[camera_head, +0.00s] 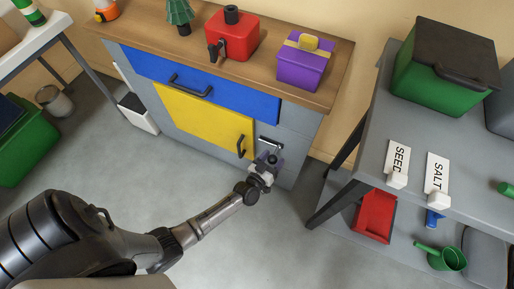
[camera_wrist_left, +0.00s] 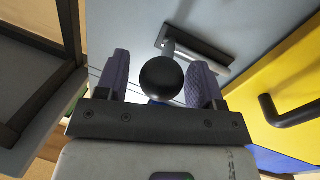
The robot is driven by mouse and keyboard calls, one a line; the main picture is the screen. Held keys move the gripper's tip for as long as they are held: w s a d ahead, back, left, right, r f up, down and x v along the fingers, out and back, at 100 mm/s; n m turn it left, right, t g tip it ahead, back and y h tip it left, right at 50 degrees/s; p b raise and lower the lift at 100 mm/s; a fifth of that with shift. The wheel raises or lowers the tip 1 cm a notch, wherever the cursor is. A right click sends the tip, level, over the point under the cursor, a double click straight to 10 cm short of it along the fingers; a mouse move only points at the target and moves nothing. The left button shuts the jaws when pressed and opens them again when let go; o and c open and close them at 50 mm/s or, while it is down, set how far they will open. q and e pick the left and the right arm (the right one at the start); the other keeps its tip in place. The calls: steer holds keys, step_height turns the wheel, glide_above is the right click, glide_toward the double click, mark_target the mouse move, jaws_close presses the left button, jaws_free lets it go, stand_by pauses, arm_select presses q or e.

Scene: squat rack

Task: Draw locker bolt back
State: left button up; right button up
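The locker bolt (camera_head: 268,144) is a metal and black fitting on the grey cabinet front, just right of the yellow door (camera_head: 200,120). In the left wrist view the bolt (camera_wrist_left: 205,58) shows as a dark-edged metal bar, with a round black knob (camera_wrist_left: 162,78) in front. My left gripper (camera_head: 268,164) is at the bolt. In its wrist view the two purple fingers of my left gripper (camera_wrist_left: 160,82) stand on either side of the knob. A gap shows on the left; the right finger is very close. My right gripper is not in view.
The yellow door has a black handle (camera_head: 241,146) just left of my left gripper. A blue drawer (camera_head: 210,85) is above. The floor (camera_head: 130,175) in front of the cabinet is clear.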

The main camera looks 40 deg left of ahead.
arm_select(q)
steer(key=shift+o, duration=0.2)
steer(key=shift+a, duration=0.1)
steer(key=shift+s, duration=0.1)
steer(key=shift+s+r+p, duration=0.1)
steer(key=shift+s+p, duration=0.35)
steer(key=shift+s, duration=0.15)
steer(key=s, duration=0.2)
steer(key=s+p, duration=0.1)
steer(key=s+d+p, duration=0.1)
steer(key=s, duration=0.1)
steer(key=shift+s, duration=0.3)
